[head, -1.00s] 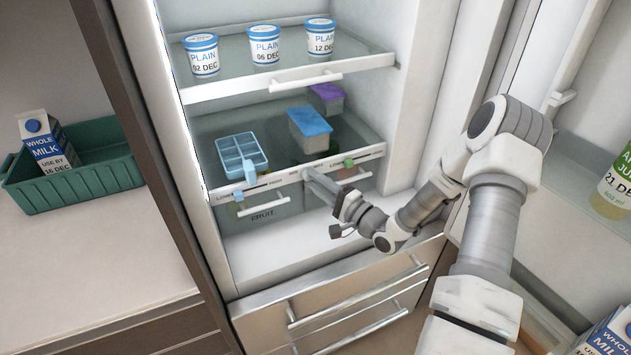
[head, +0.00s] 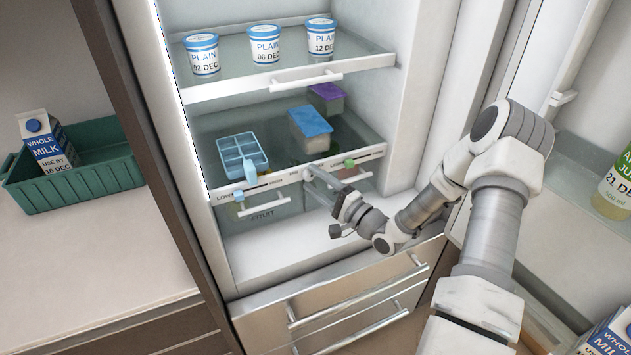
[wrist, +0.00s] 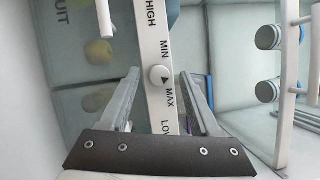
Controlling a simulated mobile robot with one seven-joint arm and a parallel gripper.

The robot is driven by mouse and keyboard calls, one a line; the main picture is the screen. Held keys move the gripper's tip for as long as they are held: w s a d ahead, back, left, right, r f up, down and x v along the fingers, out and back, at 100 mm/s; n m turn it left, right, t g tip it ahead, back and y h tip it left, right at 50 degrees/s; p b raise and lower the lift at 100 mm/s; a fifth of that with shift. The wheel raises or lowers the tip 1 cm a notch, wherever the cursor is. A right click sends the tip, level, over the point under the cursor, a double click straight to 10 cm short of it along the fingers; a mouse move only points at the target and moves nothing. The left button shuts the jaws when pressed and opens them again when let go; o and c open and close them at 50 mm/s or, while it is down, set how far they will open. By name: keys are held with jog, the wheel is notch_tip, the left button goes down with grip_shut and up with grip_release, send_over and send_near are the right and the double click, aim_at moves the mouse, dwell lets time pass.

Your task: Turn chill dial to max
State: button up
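The chill dial is a small white round knob (wrist: 158,75) on the white front strip of the lower fridge shelf. In the wrist view it lies between the printed words MIN and MAX, with a small black triangle at its edge; I cannot tell whether the triangle is on the knob or the strip. The dial also shows in the head view (head: 307,174), in front of my fingertips. My gripper (wrist: 160,74) is open, its fingers on either side of the dial, with gaps visible. In the head view my gripper (head: 314,172) reaches the strip from the lower right.
Drawer handles (head: 262,206) sit just below. Tubs and an ice tray (head: 240,155) stand on the shelves. The open fridge door is at right.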

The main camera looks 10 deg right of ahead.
jog(key=shift+s, duration=0.1)
jog(key=v, duration=1.7)
jog(key=shift+d+f, duration=0.1)
jog(key=shift+d, duration=0.05)
